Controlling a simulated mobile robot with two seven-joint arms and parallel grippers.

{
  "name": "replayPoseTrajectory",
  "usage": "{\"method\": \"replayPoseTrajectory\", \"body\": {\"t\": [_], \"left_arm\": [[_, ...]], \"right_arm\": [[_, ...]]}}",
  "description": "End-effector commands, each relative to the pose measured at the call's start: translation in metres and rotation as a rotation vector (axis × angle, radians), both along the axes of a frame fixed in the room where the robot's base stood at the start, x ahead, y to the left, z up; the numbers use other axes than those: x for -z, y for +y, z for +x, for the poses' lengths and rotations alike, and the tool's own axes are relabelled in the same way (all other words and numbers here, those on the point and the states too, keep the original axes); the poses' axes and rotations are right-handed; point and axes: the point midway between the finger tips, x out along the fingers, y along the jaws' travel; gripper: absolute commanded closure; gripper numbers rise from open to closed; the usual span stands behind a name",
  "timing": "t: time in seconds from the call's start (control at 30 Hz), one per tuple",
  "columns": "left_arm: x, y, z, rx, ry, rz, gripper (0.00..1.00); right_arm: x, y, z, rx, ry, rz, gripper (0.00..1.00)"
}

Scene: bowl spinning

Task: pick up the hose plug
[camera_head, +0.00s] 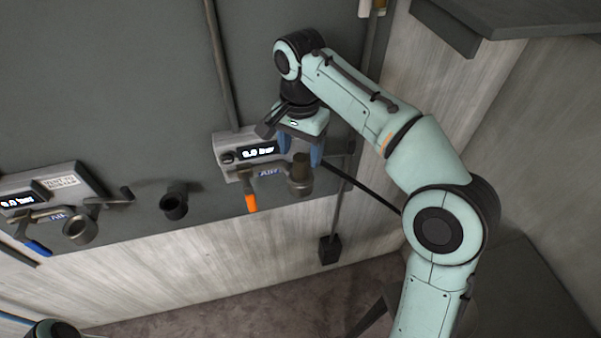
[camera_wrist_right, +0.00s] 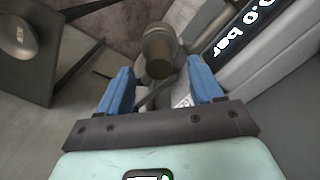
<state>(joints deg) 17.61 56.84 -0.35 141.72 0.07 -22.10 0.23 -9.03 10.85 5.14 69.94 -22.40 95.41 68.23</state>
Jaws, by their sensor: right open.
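The hose plug appears to be the dark brownish cylinder (camera_head: 300,178) at the right end of the right-hand pressure panel (camera_head: 228,177). In the right wrist view it shows as a dark round-ended cylinder (camera_wrist_right: 157,58), upper middle, in line with the gap between my fingertips. My right gripper (camera_head: 300,158) is open, its blue fingers close above the cylinder in the head view. In the wrist view there is space between the cylinder and each finger of the gripper (camera_wrist_right: 160,72). How deep the cylinder lies between them is unclear. My left gripper is out of view.
An orange-handled valve (camera_head: 250,202) hangs left of the cylinder. A black hose (camera_head: 365,190) runs off to the right. A second panel (camera_head: 75,185) with a blue-handled valve (camera_head: 38,248) is at far left. A dark fitting (camera_head: 175,203) sticks out of the wall between the panels.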

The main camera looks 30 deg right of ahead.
Motion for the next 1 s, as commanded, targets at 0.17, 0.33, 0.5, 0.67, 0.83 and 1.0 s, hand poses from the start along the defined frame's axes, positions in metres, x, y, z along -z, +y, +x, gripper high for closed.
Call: {"method": "replayPoseTrajectory", "body": {"t": [0.17,0.33,0.5,0.67,0.83,1.0], "left_arm": [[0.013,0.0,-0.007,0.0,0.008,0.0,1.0],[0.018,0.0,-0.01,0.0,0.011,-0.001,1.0],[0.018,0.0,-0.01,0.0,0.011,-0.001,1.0],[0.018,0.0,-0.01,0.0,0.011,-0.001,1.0],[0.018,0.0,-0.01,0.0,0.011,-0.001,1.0],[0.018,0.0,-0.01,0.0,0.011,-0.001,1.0]], "right_arm": [[0.03,0.0,-0.001,0.001,0.004,0.0,0.34],[0.048,0.0,-0.001,0.001,0.001,0.0,0.34],[0.049,0.0,0.0,0.001,-0.001,0.001,0.34],[0.049,0.0,0.0,0.0,-0.001,0.001,0.54],[0.049,0.0,0.0,0.0,-0.001,0.001,1.0],[0.048,0.0,0.0,0.0,-0.001,0.001,0.99]]}}
